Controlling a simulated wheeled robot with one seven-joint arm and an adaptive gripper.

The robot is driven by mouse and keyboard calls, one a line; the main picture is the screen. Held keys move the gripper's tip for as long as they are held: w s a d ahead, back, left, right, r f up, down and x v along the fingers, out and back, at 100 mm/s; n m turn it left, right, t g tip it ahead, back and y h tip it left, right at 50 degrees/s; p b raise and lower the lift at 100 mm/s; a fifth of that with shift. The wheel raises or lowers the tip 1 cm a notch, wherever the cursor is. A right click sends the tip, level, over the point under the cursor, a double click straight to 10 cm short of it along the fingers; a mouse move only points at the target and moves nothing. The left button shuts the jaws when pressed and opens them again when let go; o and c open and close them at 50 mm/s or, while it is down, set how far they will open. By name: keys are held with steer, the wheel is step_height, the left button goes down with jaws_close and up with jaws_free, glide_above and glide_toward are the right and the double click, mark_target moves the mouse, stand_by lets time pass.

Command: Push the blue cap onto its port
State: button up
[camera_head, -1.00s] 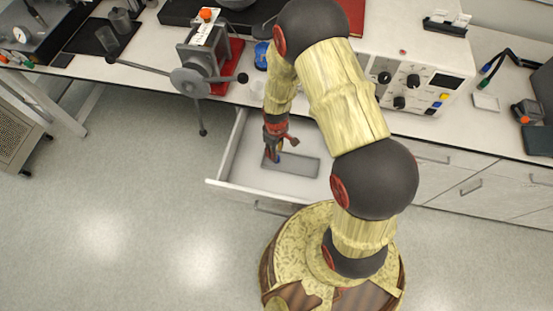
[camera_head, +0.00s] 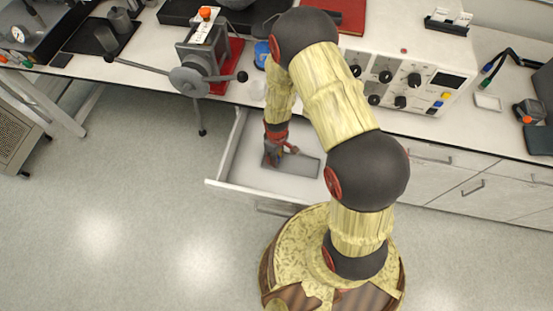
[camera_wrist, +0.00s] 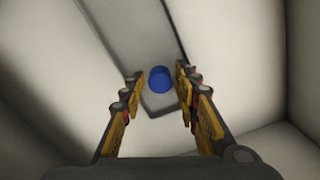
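The blue cap (camera_wrist: 160,79) lies on a grey block or tray (camera_head: 298,165) inside the open white drawer (camera_head: 232,178). In the wrist view my gripper (camera_wrist: 160,74) is open, with one finger on each side of the cap and gaps between them. In the head view my gripper (camera_head: 275,157) reaches down into the drawer at the left end of the grey tray and hides the cap. I cannot make out the cap's port. A grey reactor-like device (camera_head: 203,62) with an orange top stands on the bench.
The drawer's walls stand close around my gripper. On the bench above are a blue round item (camera_head: 262,54), a control box with knobs (camera_head: 412,82) and a red book (camera_head: 345,14). The floor left of the drawer is clear.

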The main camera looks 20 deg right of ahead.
steer(key=shift+c, duration=1.2)
steer(key=c, duration=0.3)
steer(key=shift+c, duration=0.2)
steer(key=shift+r, duration=0.55)
step_height(320, 180, up, 2)
steer(key=shift+r+p, duration=0.25)
steer(key=shift+p, duration=0.25)
steer(key=s+d+r+p, duration=0.2)
steer(key=s+d+r, duration=0.6)
steer(key=s, duration=0.3)
steer(key=shift+d+r, duration=0.25)
steer(key=shift+r, duration=0.45)
steer(key=shift+s, duration=0.1)
